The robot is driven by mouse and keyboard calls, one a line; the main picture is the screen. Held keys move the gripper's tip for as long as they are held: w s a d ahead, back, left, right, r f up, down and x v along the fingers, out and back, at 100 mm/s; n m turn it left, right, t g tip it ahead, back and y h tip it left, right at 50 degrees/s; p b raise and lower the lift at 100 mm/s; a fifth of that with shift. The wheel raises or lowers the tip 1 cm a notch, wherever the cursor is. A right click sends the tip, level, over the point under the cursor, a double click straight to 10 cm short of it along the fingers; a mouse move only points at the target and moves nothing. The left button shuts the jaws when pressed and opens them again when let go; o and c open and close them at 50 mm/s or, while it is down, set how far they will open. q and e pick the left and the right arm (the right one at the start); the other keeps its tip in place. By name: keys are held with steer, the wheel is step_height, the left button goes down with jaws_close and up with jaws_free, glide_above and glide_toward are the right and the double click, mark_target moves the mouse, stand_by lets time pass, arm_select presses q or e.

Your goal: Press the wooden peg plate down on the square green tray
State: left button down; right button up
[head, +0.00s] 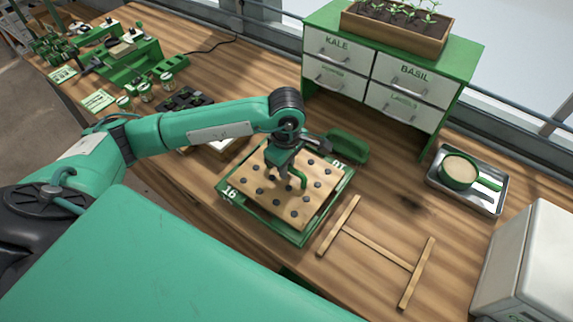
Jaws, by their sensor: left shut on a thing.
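The wooden peg plate (285,212) is a square light-wood board with rows of dark round spots on its top. It lies over the square green tray (262,222), whose rim shows along the near edges. White marks reading "16" and "01" show at two of the corners. I cannot tell whether the plate sits fully down in the tray or a little above it. My left gripper (289,179) points down over the middle of the plate and is shut on its green handle, mostly hidden by the fingers. My right gripper is out of view.
A wooden H-shaped frame (376,249) lies right of the tray. A green block-like thing (347,147) sits behind it, before the drawer cabinet (400,75). A metal pan (465,200) with a green cup stands right. Dark cell trays (186,102) lie behind my left arm.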

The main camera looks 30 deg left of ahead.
arm_select(q)
steer(key=shift+w+r+p, duration=0.1)
steer(key=shift+r+p, duration=0.9)
steer(key=shift+r, duration=1.4)
steer(key=shift+r+p, duration=0.8)
steer(key=shift+r, duration=1.25)
steer(key=m, duration=0.3)
steer(key=shift+s+d, duration=0.2)
steer(key=shift+s, duration=0.1)
steer(key=m, duration=0.4)
steer(key=s+d+m, duration=0.1)
steer(key=m, duration=0.4)
steer(key=s+m, duration=0.1)
steer(key=m, duration=0.3)
steer(key=shift+s+d+f, duration=0.15)
steer(key=shift+d+f, duration=0.05)
steer(key=shift+d, duration=0.15)
